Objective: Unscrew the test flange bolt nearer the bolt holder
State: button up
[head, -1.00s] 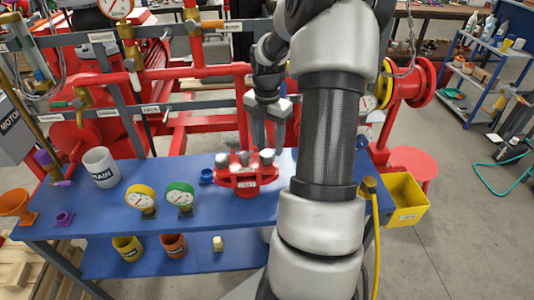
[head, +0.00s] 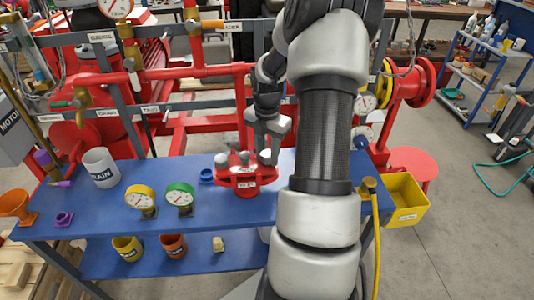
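The red test flange (head: 243,181) stands on the blue bench top, with a label on its front. Grey bolt heads stand on it: a left bolt (head: 221,159) and a middle bolt (head: 244,157). The right bolt (head: 265,157) is partly hidden by my gripper. My gripper (head: 267,156) points down at the right bolt, its fingertips at head height beside it. I cannot tell whether the fingers touch or clamp it. A small blue ring-like part (head: 207,176) lies left of the flange. I cannot make out which thing is the bolt holder.
Two gauges, yellow (head: 141,198) and green (head: 180,196), stand left of the flange. A white mug (head: 101,167) is farther left. Red pipework (head: 200,72) rises behind the bench. A yellow bin (head: 405,198) hangs at the right end. My arm hides the bench's right part.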

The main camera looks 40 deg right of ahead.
jog(key=c, duration=0.5)
jog(key=shift+r+n+p, duration=0.25)
jog(key=shift+n+p, duration=0.7)
jog(key=shift+n, duration=0.05)
jog(key=n+p, duration=0.4)
jog(key=shift+n, duration=0.4)
jog(key=shift+n+p, duration=0.35)
jog(key=shift+n, duration=0.45)
jog(key=shift+f+n+b, duration=0.3)
jog(key=shift+n, duration=0.7)
jog(key=n, duration=0.2)
jog(key=shift+s+n, duration=0.1)
jog(key=shift+n, duration=0.6)
jog(key=shift+a+f+n, duration=0.1)
jog(key=shift+a+n, duration=0.05)
jog(key=shift+n, duration=0.45)
